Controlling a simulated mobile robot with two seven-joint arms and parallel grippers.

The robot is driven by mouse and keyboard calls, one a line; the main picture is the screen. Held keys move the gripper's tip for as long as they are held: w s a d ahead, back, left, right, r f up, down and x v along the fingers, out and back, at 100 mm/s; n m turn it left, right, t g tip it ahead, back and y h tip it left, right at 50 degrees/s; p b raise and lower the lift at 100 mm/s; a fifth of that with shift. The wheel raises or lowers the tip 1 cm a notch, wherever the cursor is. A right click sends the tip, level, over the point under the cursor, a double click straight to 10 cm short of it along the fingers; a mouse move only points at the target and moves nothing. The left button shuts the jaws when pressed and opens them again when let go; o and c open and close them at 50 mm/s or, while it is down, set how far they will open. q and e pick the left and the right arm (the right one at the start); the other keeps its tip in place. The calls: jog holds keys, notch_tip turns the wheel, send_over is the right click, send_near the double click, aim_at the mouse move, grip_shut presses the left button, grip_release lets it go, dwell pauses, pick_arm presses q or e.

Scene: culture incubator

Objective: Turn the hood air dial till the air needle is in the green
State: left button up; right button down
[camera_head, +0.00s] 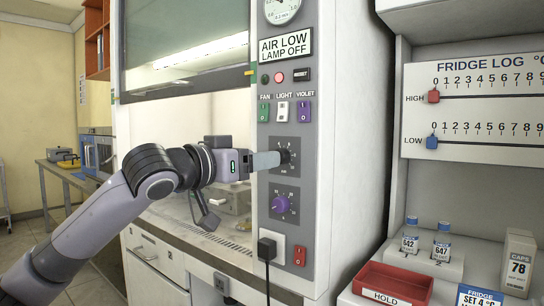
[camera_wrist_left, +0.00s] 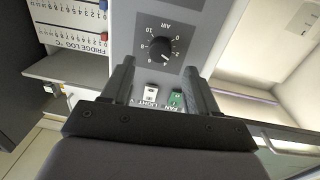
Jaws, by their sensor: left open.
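The black air dial (camera_head: 285,156) is the upper knob on the grey hood panel. My left gripper (camera_head: 280,158) points at it from the left, its fingers partly covering the dial's scale. In the left wrist view the dial (camera_wrist_left: 156,50) appears upside down, with AIR and numbers around it. The open fingertips of my left gripper (camera_wrist_left: 157,68) lie either side of the dial in the picture; I cannot tell whether they touch it. The round air gauge (camera_head: 282,10) is cut off by the top edge, and its needle cannot be read clearly. My right gripper is not in view.
A purple knob (camera_head: 281,204) sits below the dial. Fan (camera_head: 263,111), light (camera_head: 283,112) and violet (camera_head: 304,112) switches are above it. A black plug (camera_head: 268,249) sticks out below. The fridge log board (camera_head: 480,115) and red hold tray (camera_head: 394,283) are at the right.

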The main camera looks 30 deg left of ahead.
aim_at(284, 154)
pick_arm(q)
jog(key=w, duration=0.4)
jog(key=shift+w+d, duration=0.15)
jog(key=shift+d, duration=0.15)
jog(key=c, duration=1)
jog(key=shift+c, duration=0.2)
jog(key=shift+p, duration=0.35)
